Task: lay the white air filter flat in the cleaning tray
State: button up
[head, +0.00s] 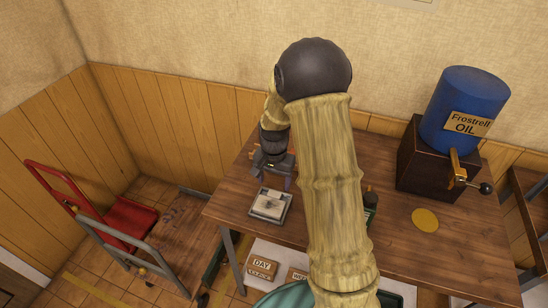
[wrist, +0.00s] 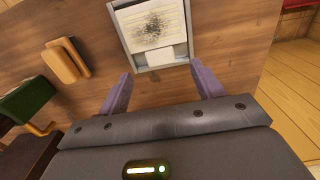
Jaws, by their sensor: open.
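The white air filter (head: 268,203) lies flat inside a grey-rimmed tray (head: 282,219) on the wooden table. In the wrist view the filter (wrist: 151,27) has a dark dirty patch and a pale tab at its near edge, and the tray's grey rim (wrist: 124,42) surrounds it. My gripper (head: 272,182) is open and empty, just behind the tray in the head view. In the wrist view the purple fingers of my gripper (wrist: 160,78) are spread apart at the tray's near edge. They appear apart from the filter.
A blue oil drum (head: 468,105) with a tap stands on a dark box at the right, near a yellow disc (head: 425,220). A tan block (wrist: 66,61) and a green object (wrist: 27,101) are left in the wrist view. A DAY box (head: 262,268) sits below the table.

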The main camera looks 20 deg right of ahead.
notch_tip(320, 180, up, 10)
jog(key=shift+r+b, duration=0.25)
jog(key=shift+b, duration=0.1)
jog(key=shift+s, duration=0.1)
jog(key=s+a+f+n+t, duration=0.1)
jog(key=s+n, duration=0.6)
jog(key=s, duration=0.9)
jog(key=shift+s+a+f+t, duration=0.15)
jog(key=shift+s+a+t, duration=0.15)
jog(key=shift+t, duration=0.5)
